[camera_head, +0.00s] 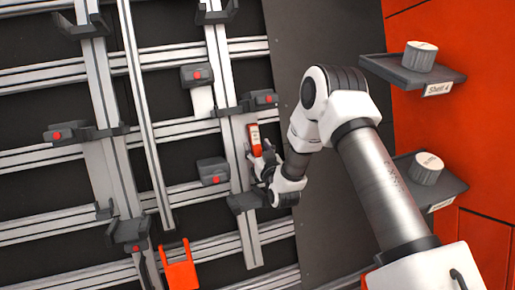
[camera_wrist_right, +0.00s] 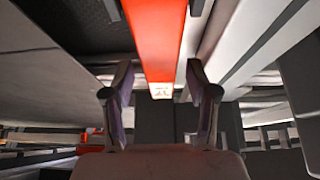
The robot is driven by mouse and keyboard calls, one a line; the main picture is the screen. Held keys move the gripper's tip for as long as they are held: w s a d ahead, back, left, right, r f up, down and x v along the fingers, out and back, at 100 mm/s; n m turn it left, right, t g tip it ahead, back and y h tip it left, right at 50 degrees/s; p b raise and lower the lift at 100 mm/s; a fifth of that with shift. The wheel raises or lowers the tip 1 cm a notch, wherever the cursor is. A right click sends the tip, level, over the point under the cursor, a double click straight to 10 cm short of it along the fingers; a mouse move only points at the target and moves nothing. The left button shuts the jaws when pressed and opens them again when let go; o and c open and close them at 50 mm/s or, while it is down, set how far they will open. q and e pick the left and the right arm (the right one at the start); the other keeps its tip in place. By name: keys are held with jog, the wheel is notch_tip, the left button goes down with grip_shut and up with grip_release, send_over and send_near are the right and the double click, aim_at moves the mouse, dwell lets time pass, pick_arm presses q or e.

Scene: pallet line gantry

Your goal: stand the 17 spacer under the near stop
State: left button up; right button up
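The red-orange spacer (camera_head: 254,140) is upright at the middle right rail, below a grey stop with a red dot (camera_head: 262,98) and above a dark ledge (camera_head: 246,200). Its lower end is hidden by my right gripper (camera_head: 262,168), so I cannot tell what it rests on. In the right wrist view the spacer (camera_wrist_right: 158,40) runs between the fingers of my right gripper (camera_wrist_right: 161,85). The fingers are apart, with a gap visible beside the spacer. A small pale label (camera_wrist_right: 161,91) shows at its end; I cannot read it surely. My left gripper is not in view.
More grey blocks with red dots (camera_head: 197,75) (camera_head: 213,171) (camera_head: 67,132) sit on the rails. An orange bracket (camera_head: 180,274) is at the bottom. Two shelves (camera_head: 410,72) (camera_head: 440,190) with white round pieces stand at right. The dark panel (camera_head: 325,30) is bare.

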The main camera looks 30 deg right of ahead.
jog(key=v, duration=1.2)
jog(key=shift+f, duration=0.1)
